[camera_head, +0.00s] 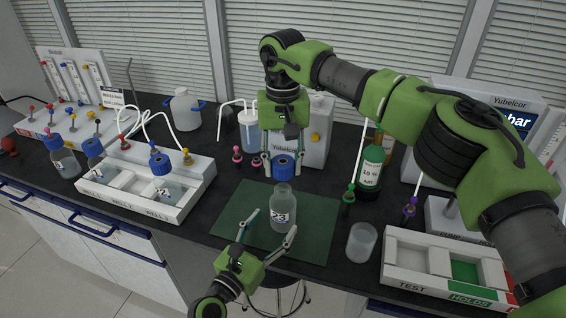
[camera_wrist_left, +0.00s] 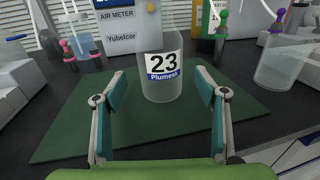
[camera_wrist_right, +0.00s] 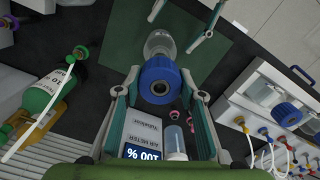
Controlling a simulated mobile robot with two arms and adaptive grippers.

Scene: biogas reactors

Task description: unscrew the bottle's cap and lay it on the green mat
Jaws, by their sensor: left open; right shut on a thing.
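The clear bottle (camera_head: 283,212), labelled 23, stands upright on the green mat (camera_head: 318,222). My left gripper (camera_head: 270,222) is open, with its fingers spread on either side of the lower bottle. In the left wrist view the bottle (camera_wrist_left: 161,80) stands between and beyond the fingertips (camera_wrist_left: 160,85), touching neither. My right gripper (camera_head: 283,164) comes from above and is shut on the blue cap (camera_head: 284,170). The cap is at the bottle's neck; whether it still touches the neck is hard to tell. The right wrist view shows the cap (camera_wrist_right: 159,82) between the fingertips.
A clear cup (camera_head: 361,243) stands right of the mat, by the TEST/HOLDS tray (camera_head: 440,285). A green bottle (camera_head: 371,168) and an air meter (camera_head: 312,135) stand behind. A white well tray (camera_head: 150,185) is at left. The mat's left part is bare.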

